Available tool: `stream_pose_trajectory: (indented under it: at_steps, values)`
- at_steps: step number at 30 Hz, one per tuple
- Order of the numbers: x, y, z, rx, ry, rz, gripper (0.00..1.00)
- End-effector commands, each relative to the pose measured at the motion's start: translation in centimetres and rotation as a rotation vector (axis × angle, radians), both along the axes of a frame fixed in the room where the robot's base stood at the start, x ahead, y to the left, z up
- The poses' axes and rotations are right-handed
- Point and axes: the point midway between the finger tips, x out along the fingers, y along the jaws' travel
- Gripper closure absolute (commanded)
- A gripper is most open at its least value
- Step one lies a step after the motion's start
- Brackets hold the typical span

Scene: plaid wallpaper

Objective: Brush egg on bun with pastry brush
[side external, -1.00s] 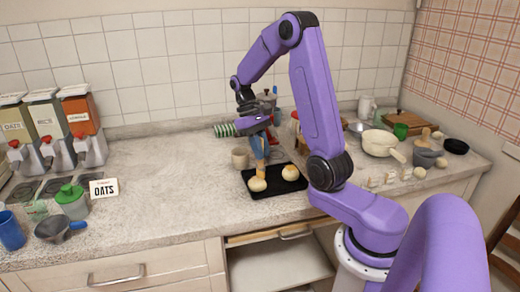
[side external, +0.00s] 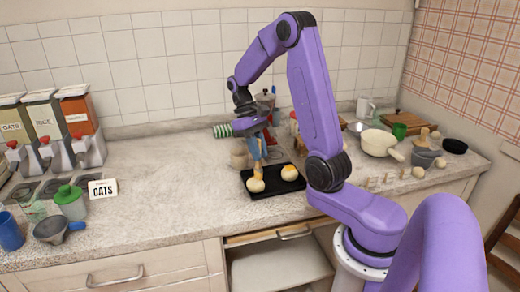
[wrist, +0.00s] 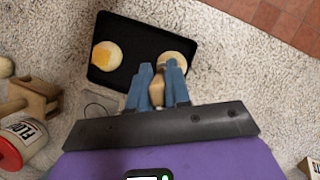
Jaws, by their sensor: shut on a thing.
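A black tray (side external: 262,192) holds two pale round buns. The front-left bun (side external: 256,186) is under the tip of the pastry brush (side external: 259,172), which appears to touch it. The other bun (side external: 289,173) has a yellow-orange patch, clear in the wrist view (wrist: 105,55). My gripper (side external: 257,159) points down above the front-left bun, its blue fingers shut on the brush. In the wrist view my gripper (wrist: 158,70) hides part of the brush's light-brown handle (wrist: 157,88) and the near edge of that bun (wrist: 172,58).
A beige cup (side external: 239,158) stands just behind the tray's left corner. A pale saucepan (side external: 378,143) and other kitchenware stand at right.

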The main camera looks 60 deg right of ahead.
Motion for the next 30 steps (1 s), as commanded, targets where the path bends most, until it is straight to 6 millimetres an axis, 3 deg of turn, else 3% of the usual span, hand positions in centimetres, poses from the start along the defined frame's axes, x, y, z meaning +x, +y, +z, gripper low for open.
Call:
stream_pose_trajectory:
  at_steps: [8,30]
  values:
    - [0.1,0.1,0.3,0.003,-0.001,0.002,1.00]
    - [0.1,0.1,6.4,0.001,-0.001,0.001,1.00]
